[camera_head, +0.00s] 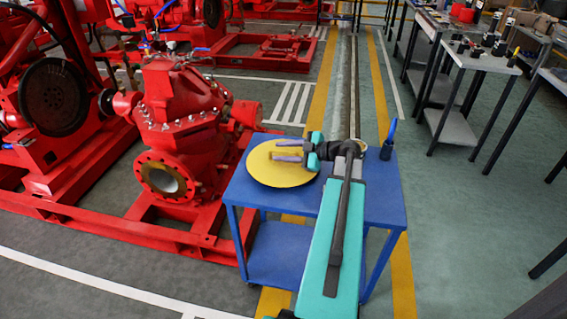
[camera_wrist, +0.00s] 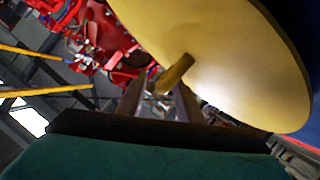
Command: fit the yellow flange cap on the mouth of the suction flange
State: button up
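The yellow flange cap (camera_head: 266,172) is a round disc at the left end of the blue table's top. In the wrist view its broad face (camera_wrist: 215,50) fills the upper right, and a short yellow handle (camera_wrist: 177,72) sticks out from it. My gripper (camera_head: 276,150) is over the cap with its two fingers apart. In the wrist view the handle's end lies in line with the gap between the fingers (camera_wrist: 158,92); contact cannot be told. The suction flange (camera_head: 146,176) is a red bolted ring with an open mouth, low on the red pump, left of the table.
The blue table (camera_head: 385,205) has a lower shelf and holds a blue pointed object (camera_head: 388,140) at its right back. The pump's red base frame (camera_head: 190,238) runs close along the table's left side. Workbenches (camera_head: 460,60) stand at right, with clear floor between.

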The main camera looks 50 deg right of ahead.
grip_shut()
dwell(1.5)
